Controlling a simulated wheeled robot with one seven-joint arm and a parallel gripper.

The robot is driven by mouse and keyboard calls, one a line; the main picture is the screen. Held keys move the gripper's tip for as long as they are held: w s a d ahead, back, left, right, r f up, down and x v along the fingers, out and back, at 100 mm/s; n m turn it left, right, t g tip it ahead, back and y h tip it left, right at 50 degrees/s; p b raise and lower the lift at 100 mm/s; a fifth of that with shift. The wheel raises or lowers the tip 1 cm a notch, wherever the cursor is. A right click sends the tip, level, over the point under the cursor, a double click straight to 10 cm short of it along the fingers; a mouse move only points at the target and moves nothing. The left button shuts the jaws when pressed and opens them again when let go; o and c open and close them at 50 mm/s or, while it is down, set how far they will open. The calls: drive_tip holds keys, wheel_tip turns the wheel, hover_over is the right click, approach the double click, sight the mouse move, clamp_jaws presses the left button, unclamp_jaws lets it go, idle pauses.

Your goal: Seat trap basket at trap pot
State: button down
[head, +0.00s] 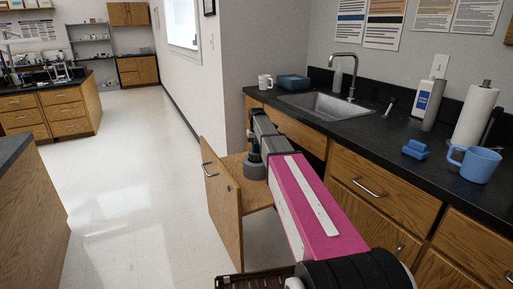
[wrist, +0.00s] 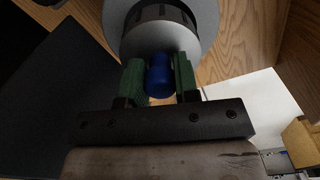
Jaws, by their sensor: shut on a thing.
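In the wrist view, the green-padded fingers of my gripper (wrist: 159,80) stand on both sides of a blue knob (wrist: 159,77) and are shut on it. I take the knob to be the handle of the trap basket. Just beyond it is a rounded grey body (wrist: 160,43) with a dark ribbed band, and a wider pale grey round rim (wrist: 207,17) surrounds this. The rim may be the trap pot. I cannot tell how deep the basket sits in it, or whether they touch. In the head view my arm reaches into the open under-sink cabinet and hides the gripper.
The open wooden cabinet door (head: 222,208) stands left of my arm. Drawers (head: 372,205) and the dark counter (head: 392,128) with the sink (head: 325,106) are on the right. A blue mug (head: 480,165) and paper towel roll (head: 473,117) stand on the counter. The floor (head: 135,185) is clear.

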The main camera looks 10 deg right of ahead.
drive_tip(key=shift+f, duration=4.8)
drive_tip(key=c, duration=0.8)
unclamp_jaws()
wheel_tip(320, 180, up, 11)
drive_tip(key=shift+f, duration=0.15)
